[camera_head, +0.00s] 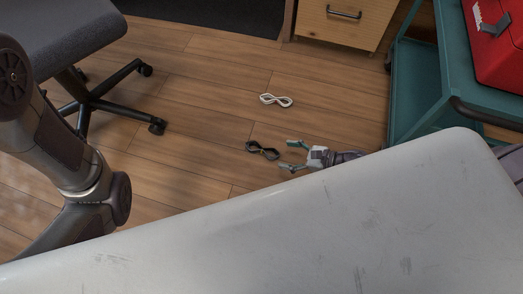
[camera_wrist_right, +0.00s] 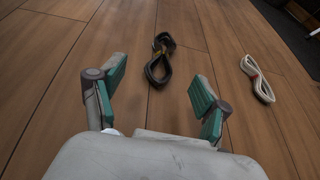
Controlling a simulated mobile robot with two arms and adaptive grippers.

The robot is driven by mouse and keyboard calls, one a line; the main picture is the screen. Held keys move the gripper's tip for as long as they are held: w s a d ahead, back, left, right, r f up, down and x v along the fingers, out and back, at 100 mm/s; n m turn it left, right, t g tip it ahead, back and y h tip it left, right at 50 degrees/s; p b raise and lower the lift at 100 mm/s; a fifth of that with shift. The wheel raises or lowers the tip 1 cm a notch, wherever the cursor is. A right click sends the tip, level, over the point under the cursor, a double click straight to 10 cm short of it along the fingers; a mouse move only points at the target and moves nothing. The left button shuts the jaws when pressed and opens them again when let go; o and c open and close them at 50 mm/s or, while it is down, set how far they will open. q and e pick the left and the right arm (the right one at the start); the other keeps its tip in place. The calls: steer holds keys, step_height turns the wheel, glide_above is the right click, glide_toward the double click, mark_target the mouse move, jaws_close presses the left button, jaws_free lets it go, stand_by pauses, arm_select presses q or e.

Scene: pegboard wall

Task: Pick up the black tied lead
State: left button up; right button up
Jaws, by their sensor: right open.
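The black tied lead (camera_head: 262,150) lies on the wooden floor, bundled in a figure-eight shape. It also shows in the right wrist view (camera_wrist_right: 158,70), ahead of my right gripper and between the lines of its two fingers. My right gripper (camera_head: 288,155) is open and empty, low over the floor just to the right of the black lead. In the right wrist view its green finger pads (camera_wrist_right: 157,88) stand wide apart, and I see no contact with the lead. My left gripper is not in view; only my left arm shows at the left.
A white tied lead (camera_head: 276,100) lies on the floor beyond the black one, and in the right wrist view (camera_wrist_right: 257,80) at right. A wheeled chair (camera_head: 75,50) stands left. A teal cart (camera_head: 425,80) with a red toolbox (camera_head: 497,50) stands right, near a drawer cabinet (camera_head: 345,22).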

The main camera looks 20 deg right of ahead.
mark_target(263, 149)
steer(key=b+x, duration=0.1)
steer(key=x, duration=0.2)
steer(key=shift+w+a+f, duration=0.1)
steer(key=shift+w+f, duration=0.05)
steer(key=b+x, duration=0.3)
steer(key=x, duration=0.2)
steer(key=shift+w, duration=0.25)
steer(key=c, duration=1.3)
steer(key=shift+o, duration=0.2)
